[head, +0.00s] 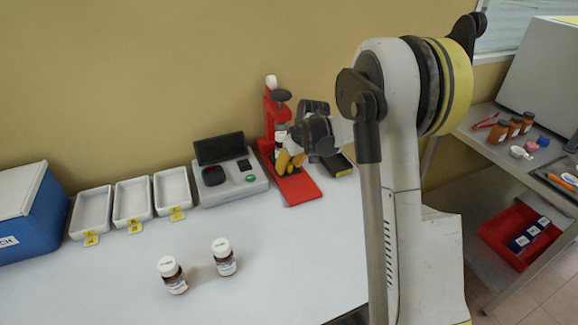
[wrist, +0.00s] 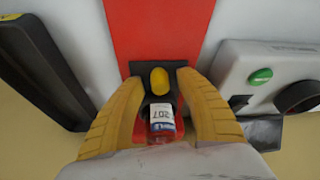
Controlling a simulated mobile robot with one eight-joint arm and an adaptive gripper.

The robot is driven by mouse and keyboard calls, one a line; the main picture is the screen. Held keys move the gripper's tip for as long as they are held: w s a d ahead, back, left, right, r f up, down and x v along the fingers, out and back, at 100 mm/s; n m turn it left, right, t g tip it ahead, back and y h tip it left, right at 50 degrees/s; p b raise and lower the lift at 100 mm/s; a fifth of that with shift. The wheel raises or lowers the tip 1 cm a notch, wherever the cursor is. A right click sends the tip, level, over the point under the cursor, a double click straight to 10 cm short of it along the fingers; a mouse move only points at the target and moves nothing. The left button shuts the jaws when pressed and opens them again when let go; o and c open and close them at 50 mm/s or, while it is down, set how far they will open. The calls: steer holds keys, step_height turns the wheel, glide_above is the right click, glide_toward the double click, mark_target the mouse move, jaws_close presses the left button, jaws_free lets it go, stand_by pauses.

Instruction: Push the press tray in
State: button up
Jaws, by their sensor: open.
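The red press (head: 272,115) stands on the bench against the wall, with its long red base reaching forward; the base also shows in the wrist view (wrist: 157,32). In the wrist view, the dark press tray (wrist: 145,86) with a yellow knob (wrist: 159,80) sits at the press. A small bottle with a white label reading 207 (wrist: 161,116) is behind the knob. My gripper (wrist: 158,86) is open, its yellow fingers on either side of the knob and bottle, with gaps visible beside the knob. In the head view my gripper (head: 289,161) hides much of the press and the tray.
A grey instrument (head: 228,184) with a green button stands left of the press. A black, yellow-ended object (head: 338,165) lies right of it. Several white trays (head: 132,201) line the wall. Two bottles (head: 172,276) (head: 223,257) stand on the open front area.

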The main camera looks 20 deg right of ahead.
steer(key=v, duration=1.2)
steer(key=s+a+r+m+t, duration=0.1)
steer(key=s+a+r, duration=0.25)
steer(key=s, duration=0.25)
steer(key=s+a+r, duration=0.3)
steer(key=s+a, duration=0.1)
steer(key=s, duration=0.3)
steer(key=s+a+f+t, duration=0.1)
steer(key=s+a, duration=0.1)
steer(key=s, duration=0.6)
steer(key=s+a+f+m+h, duration=0.1)
steer(key=s+a+f, duration=0.1)
steer(key=s, duration=0.5)
steer(key=shift+s+a+m+t, duration=0.3)
steer(key=shift+s+a+t, duration=0.1)
steer(key=shift+a, duration=0.35)
